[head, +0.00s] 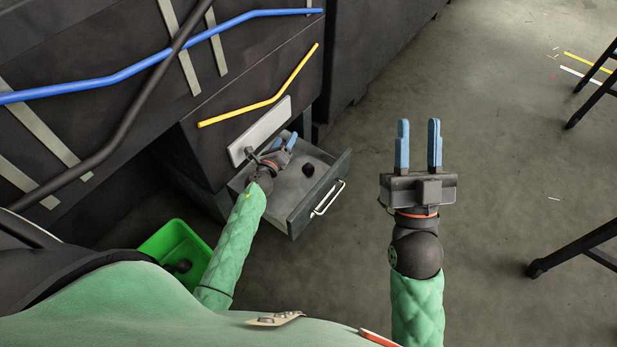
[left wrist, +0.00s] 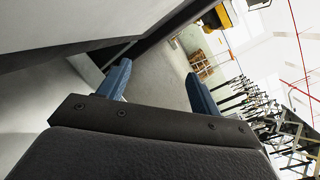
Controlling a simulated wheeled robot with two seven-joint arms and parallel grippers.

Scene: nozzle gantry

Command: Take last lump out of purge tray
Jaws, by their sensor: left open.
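The purge tray (head: 297,218) is a grey drawer with a pale handle, pulled out from under the dark machine. One small black lump (head: 308,169) lies on its floor, right of my left gripper. My left gripper (head: 285,141) is over the back left of the tray, apart from the lump, with blue fingers open and empty. In the left wrist view its two fingers (left wrist: 158,85) are spread with nothing between them; the lump is not seen there. My right gripper (head: 419,145) is right of the tray, its blue fingers apart and empty.
A green bin (head: 172,243) with dark content stands on the floor left of my left arm. A pale panel (head: 259,131) of the machine is close beside my left gripper. Dark stand legs (head: 590,90) are at the right. The floor between is clear.

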